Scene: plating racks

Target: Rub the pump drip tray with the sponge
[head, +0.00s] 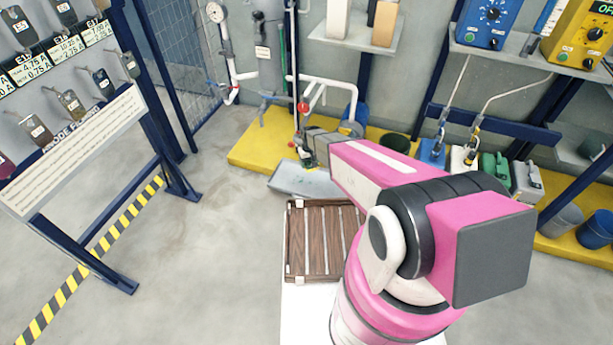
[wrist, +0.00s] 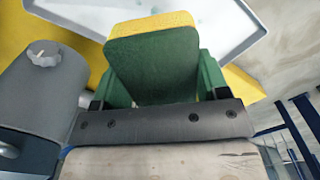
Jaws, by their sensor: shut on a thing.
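My gripper (wrist: 158,78) is shut on the sponge (wrist: 152,50), whose green face is toward the wrist camera and whose yellow layer shows along the far edge. My arm hides the tray's right part.
The yellow platform (head: 262,140) runs along the wall. A grey pump body (wrist: 42,90) stands close beside my gripper at left in the wrist view. White pipes (head: 325,84) rise behind the tray. A brown slatted board (head: 318,250) lies nearer me.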

